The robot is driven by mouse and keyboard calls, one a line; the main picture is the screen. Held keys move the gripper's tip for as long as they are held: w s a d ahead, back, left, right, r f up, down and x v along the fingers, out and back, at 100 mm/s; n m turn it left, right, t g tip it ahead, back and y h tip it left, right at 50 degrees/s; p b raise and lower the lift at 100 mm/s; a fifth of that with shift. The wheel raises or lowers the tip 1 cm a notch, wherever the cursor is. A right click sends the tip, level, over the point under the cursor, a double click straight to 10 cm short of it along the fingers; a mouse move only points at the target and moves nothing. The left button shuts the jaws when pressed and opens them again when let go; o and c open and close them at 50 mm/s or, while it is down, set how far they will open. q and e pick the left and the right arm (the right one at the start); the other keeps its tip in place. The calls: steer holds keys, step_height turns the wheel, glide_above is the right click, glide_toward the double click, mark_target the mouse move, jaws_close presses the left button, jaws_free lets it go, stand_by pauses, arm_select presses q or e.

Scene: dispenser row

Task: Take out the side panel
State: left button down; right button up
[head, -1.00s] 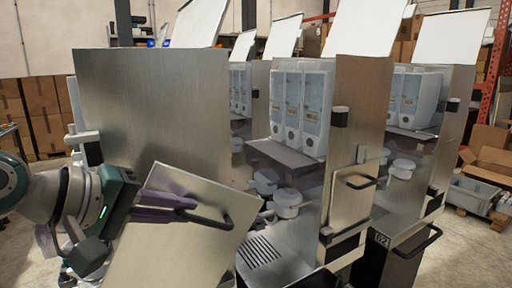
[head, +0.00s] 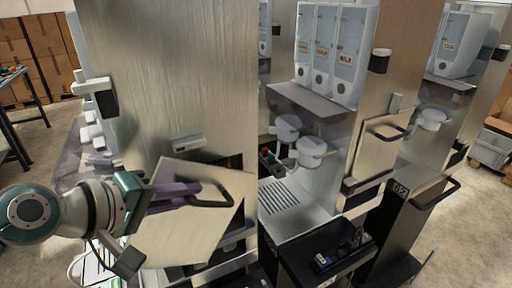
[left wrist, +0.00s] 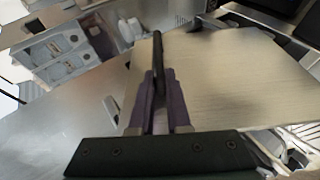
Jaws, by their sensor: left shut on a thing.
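The side panel (head: 185,232) is a flat, pale metal plate with a black bar handle (head: 215,203). It hangs tilted in front of the near dispenser's side (head: 165,85), covering part of a dark opening (head: 236,163) there. My left gripper (head: 200,190) is shut on the handle with its purple fingers. In the left wrist view the fingers (left wrist: 158,78) close on the black handle (left wrist: 157,50), and the panel (left wrist: 235,80) spreads out behind it. Most of the opening is hidden by the panel. My right gripper is not in view.
The neighbouring dispenser has its own side panel (head: 375,150) in place. A black tray (head: 335,250) with small items sticks out between the machines. A table (head: 22,110) stands at the far left. Cardboard boxes (head: 38,55) are stacked behind. Open floor shows at the left and right.

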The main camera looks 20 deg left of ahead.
arm_select(q)
steer(key=shift+s+d+r+p, duration=0.15)
steer(key=shift+s+d+p, duration=0.5)
steer(key=shift+d, duration=0.3)
steer(key=shift+s+d, duration=0.6)
steer(key=shift+d, duration=0.1)
